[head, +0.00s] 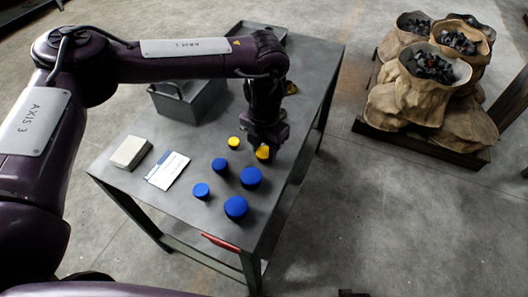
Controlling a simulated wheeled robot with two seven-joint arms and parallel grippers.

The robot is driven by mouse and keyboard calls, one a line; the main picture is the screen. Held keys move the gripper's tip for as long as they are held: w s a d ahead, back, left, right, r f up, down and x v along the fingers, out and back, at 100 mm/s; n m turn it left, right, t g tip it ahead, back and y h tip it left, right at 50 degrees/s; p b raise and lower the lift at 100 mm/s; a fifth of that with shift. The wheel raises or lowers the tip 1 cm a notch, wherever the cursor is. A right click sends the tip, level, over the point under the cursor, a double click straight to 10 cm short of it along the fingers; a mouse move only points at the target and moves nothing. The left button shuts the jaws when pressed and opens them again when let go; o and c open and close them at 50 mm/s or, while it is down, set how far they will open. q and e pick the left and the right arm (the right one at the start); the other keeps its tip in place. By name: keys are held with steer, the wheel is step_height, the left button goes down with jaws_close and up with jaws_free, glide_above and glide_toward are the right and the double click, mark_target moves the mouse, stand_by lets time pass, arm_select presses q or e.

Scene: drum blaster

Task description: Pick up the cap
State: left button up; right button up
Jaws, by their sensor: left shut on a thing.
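My left gripper (264,146) points down over the grey table (185,205) and is shut on a yellow cap (263,154), which shows just under the fingers. I cannot tell whether this cap still touches the table. A smaller yellow cap (234,142) stands to its left. Several blue caps stand nearer the front, among them a large one (236,207), another large one (250,177) and a small one (201,190). Part of another yellow object (291,88) shows behind my gripper. My right gripper is not in view.
A grey metal box (190,103) stands at the table's back left. A pale block (130,152) and a white card (167,170) lie at the left. A red strip (221,242) is at the front edge. Sacks of dark lumps (433,75) stand on the floor at right.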

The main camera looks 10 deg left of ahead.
arm_select(q)
steer(key=shift+c, duration=0.8)
